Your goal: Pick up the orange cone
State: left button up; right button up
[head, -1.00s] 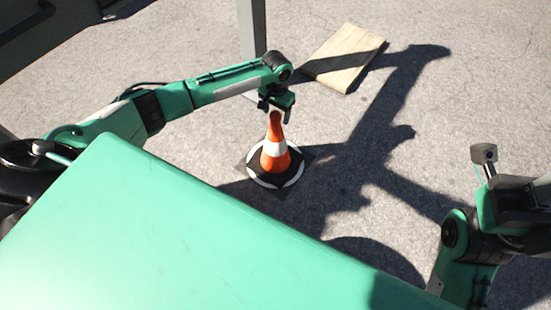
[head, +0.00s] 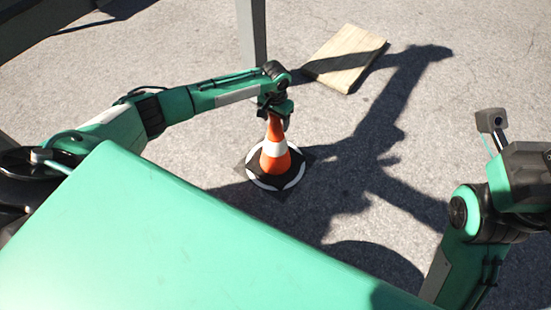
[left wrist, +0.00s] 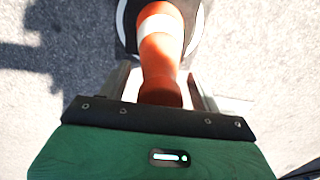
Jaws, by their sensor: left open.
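The orange cone (head: 275,155) with a white band stands upright on a black base with a white ring on the asphalt. My left gripper (head: 275,116) is at the cone's top from above, its jaws open. In the left wrist view the cone (left wrist: 160,55) runs up between the two fingers of the gripper (left wrist: 162,88), one on each side of its tip. Whether the fingers touch the cone I cannot tell. My right arm shows at the right edge of the head view; its gripper's fingers are not clearly visible.
A flat wooden board (head: 345,58) lies on the ground behind and right of the cone. A grey post (head: 252,35) stands behind my left arm. Dark shadows cross the asphalt. The ground right of the cone is clear.

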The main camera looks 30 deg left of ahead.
pick_arm(q)
grip_shut()
jog(key=shift+r, duration=0.1)
